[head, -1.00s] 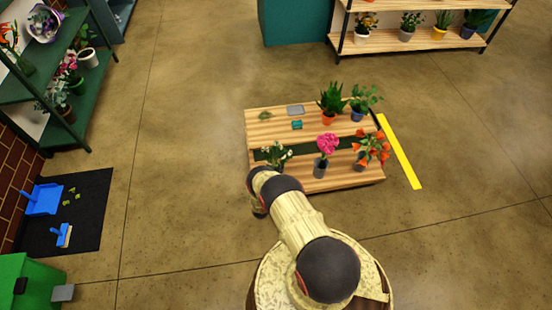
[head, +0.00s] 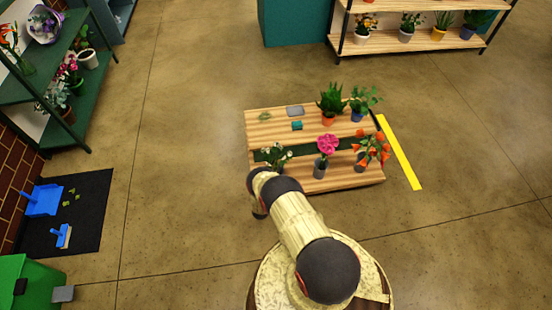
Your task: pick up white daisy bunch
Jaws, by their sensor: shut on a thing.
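The white daisy bunch (head: 276,154), small white blooms with green leaves, shows at the front left of the wooden table (head: 335,186). Its lower part is hidden behind my arm. The end of my arm reaches to the table's front left corner, just below the daisies in the picture. My gripper's fingers are hidden behind my own arm, so I cannot see how they meet the bunch.
A pink flower (head: 327,145) in a grey vase and an orange bunch (head: 371,148) stand right of the daisies. Two potted plants stand at the back right. A grey tray (head: 295,111) and teal item (head: 297,126) lie at the back.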

